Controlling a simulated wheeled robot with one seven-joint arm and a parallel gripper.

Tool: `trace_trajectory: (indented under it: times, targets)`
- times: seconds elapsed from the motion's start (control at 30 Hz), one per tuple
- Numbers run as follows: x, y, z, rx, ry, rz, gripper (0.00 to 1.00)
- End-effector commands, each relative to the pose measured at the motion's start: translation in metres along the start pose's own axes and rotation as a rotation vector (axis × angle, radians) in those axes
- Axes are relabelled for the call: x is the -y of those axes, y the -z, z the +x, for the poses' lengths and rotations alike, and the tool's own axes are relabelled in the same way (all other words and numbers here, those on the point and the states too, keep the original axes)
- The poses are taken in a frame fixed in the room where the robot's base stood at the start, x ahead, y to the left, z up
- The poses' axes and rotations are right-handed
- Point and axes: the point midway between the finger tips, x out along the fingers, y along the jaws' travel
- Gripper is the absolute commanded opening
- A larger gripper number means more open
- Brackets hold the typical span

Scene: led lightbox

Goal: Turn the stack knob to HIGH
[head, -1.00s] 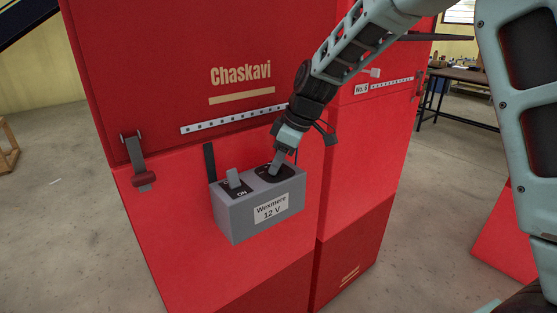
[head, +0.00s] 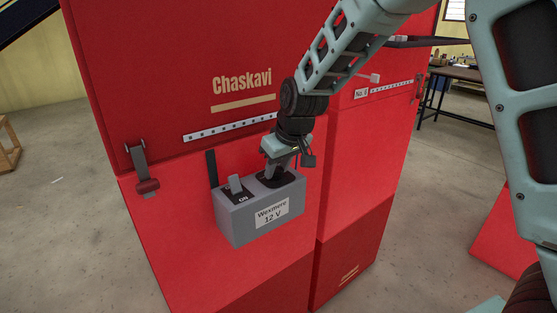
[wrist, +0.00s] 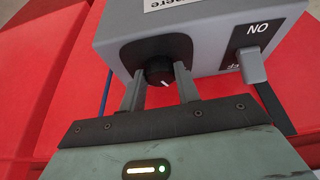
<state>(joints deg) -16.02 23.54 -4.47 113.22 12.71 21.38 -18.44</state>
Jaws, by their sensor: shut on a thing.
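The stack knob is a small black round knob (wrist: 160,72) with a white pointer line, on a black plate on top of a grey control box (head: 236,222) labelled "Wexmere 12 V". My gripper (wrist: 160,88) is shut on the knob, with one finger on each side of it in the wrist view. In the head view my gripper (head: 276,170) comes down on the box top from above, and its fingers and wrist hide the knob. I cannot read any scale marks around the knob, so its setting is not clear.
A grey lever switch (wrist: 252,66) marked ON stands on the same box, close beside my gripper. The box is fixed to a red cabinet (head: 160,240) lettered "Chaskavi". A latch (head: 143,170) is at the cabinet's left. Open floor lies to the left.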

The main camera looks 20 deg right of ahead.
Motion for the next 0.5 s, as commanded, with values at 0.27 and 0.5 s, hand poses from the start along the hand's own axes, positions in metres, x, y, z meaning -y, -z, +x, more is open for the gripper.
trace_trajectory:
  times: [0.27, 0.5]
  targets:
    - [0.0048, 0.0026, -0.0052, 0.003, -0.102, 0.233, 0.09]
    - [0.0062, 0.0039, -0.0052, 0.001, -0.190, 0.445, 0.09]
